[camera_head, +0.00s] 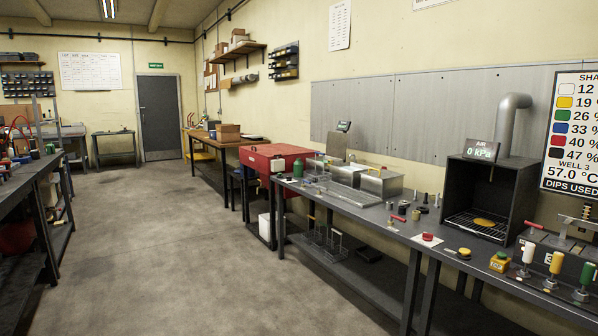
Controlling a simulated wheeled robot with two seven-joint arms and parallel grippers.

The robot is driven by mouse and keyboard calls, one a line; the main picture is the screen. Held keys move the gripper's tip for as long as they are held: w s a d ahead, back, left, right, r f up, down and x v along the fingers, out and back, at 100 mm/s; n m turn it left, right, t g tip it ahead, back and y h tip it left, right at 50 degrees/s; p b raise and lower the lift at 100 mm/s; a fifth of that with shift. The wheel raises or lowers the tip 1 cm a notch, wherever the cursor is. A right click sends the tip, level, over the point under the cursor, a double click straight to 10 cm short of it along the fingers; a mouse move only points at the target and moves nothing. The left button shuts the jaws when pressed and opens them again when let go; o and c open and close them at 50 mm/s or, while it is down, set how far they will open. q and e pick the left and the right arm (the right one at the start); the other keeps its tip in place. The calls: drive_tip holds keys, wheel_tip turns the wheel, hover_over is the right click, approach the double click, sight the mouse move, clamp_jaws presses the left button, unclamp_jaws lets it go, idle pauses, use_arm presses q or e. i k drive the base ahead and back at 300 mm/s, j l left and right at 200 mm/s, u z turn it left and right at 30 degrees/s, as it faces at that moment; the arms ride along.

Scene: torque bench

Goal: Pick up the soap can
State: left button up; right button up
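No label marks a soap can, so I cannot tell for sure which thing it is. A small green can-like container (298,168) stands upright at the far end of the right-hand workbench (397,228). A small yellow container (499,262) with a dark top stands nearer on the same bench. Neither of my grippers shows in the head view.
A black hooded box (487,198) with a wire rack and colored-handled tools (555,263) are nearer. A red cabinet (274,162) is beyond. The floor aisle (190,250) is clear.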

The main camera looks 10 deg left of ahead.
sight(298, 166)
drive_tip(key=i+j+u, duration=0.15)
drive_tip(key=i, duration=0.15)
drive_tip(key=i+j+u, duration=0.4)
drive_tip(key=i, duration=0.85)
drive_tip(key=i+u, duration=0.25)
drive_tip(key=i, duration=2.5)
